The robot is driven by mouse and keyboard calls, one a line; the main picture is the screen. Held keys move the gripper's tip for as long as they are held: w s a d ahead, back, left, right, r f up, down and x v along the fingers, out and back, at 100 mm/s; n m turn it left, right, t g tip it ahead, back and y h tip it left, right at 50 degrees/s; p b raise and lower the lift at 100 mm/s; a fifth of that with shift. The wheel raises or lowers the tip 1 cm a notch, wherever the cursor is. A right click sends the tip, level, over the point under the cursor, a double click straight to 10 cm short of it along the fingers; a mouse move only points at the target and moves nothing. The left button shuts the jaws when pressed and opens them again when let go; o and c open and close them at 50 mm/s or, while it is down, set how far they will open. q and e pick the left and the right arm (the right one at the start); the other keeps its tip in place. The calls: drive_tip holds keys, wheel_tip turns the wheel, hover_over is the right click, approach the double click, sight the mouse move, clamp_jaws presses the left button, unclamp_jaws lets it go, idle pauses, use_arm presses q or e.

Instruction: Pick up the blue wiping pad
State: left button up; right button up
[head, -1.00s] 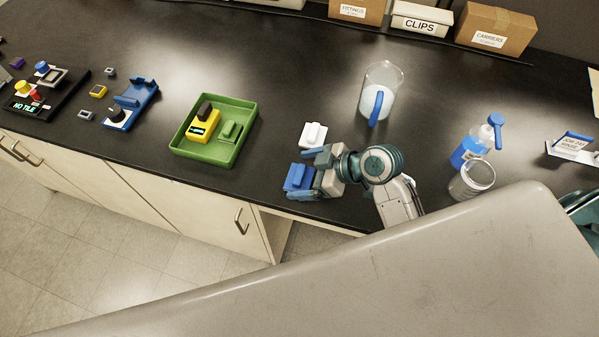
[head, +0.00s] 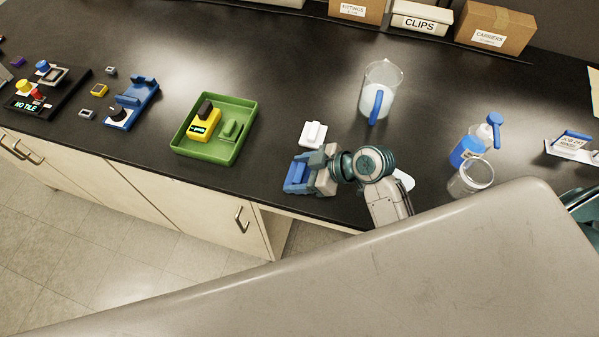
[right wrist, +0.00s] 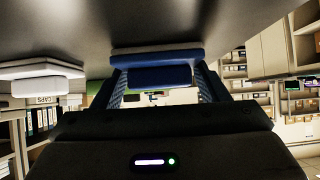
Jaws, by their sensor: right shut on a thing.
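The blue wiping pad (head: 297,177), a flat block with a raised grip, is at the bench's front edge in the head view, partly hidden by my right gripper (head: 300,174). In the right wrist view, the pad's grip (right wrist: 160,77) sits between the two blue-patterned fingers of my right gripper (right wrist: 160,88). That gripper is shut on it. The pad appears to be at the bench surface; I cannot tell any gap. My left gripper is not in view.
A white pad (head: 313,133) lies just behind the blue one. A green tray (head: 178,147) with yellow and green items is to the left. A jug (head: 381,88) stands behind; a blue bottle (head: 466,151) and clear beaker (head: 476,176) are right.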

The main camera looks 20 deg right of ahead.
sight(301, 172)
drive_tip(key=shift+r+b, duration=0.35)
drive_tip(key=shift+r, duration=0.15)
wheel_tip(301, 172, up, 2)
drive_tip(key=shift+d+r+b, duration=0.1)
drive_tip(key=shift+r+b, duration=0.05)
drive_tip(key=shift+b, duration=0.55)
drive_tip(key=s+d+b, duration=0.1)
drive_tip(key=s, duration=0.2)
drive_tip(key=s+d+b, duration=0.1)
drive_tip(key=s+d, duration=0.1)
drive_tip(key=s, duration=0.1)
drive_tip(key=s+d+b, duration=0.1)
drive_tip(key=s+d, duration=0.1)
drive_tip(key=s, duration=0.1)
drive_tip(key=shift+d+r, duration=0.25)
drive_tip(key=shift+r, duration=0.1)
drive_tip(key=s+d+p, duration=0.1)
drive_tip(key=s+d, duration=0.1)
drive_tip(key=s, duration=0.1)
drive_tip(key=shift+s+d+r+p, duration=0.1)
drive_tip(key=shift+s+r+p, duration=0.05)
drive_tip(key=shift+r+p, duration=0.25)
drive_tip(key=shift+s+d, duration=0.3)
drive_tip(key=shift+s, duration=0.25)
